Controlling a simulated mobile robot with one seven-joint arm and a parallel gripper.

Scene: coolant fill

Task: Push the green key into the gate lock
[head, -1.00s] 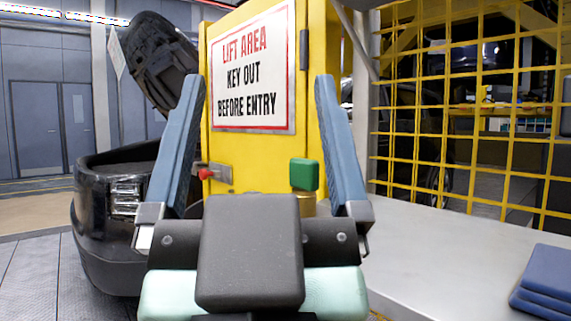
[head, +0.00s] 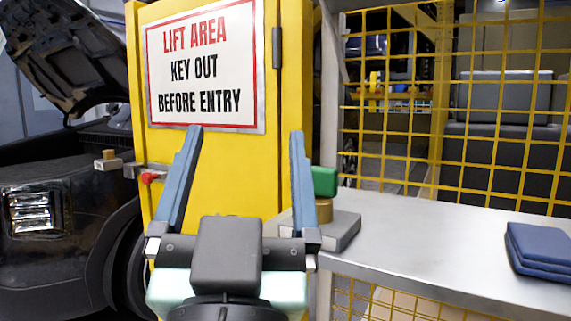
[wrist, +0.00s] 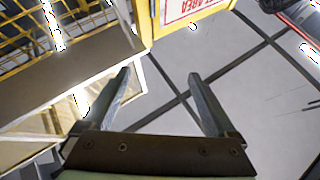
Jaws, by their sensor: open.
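The green key (head: 325,181) is a green block on a brass cylinder (head: 325,211), on a grey block at the left end of the bench. My gripper (head: 246,130) is open and empty, its two blue fingers in front of the yellow gate. The right finger overlaps the edge of the brass cylinder in the head view; I cannot tell whether they touch. At the gate's left edge is a latch with a red knob (head: 150,178), and a grey block with a brass piece (head: 108,160). Which fitting is the gate lock is unclear. The wrist view shows the open fingers (wrist: 158,78) over floor, no key.
The yellow gate (head: 215,160) carries a lift-area sign. A grey bench (head: 430,235) with folded blue cloths (head: 540,252) extends right, before a yellow mesh fence (head: 400,120). A black car (head: 50,210) with its hood raised stands left. The bench middle is clear.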

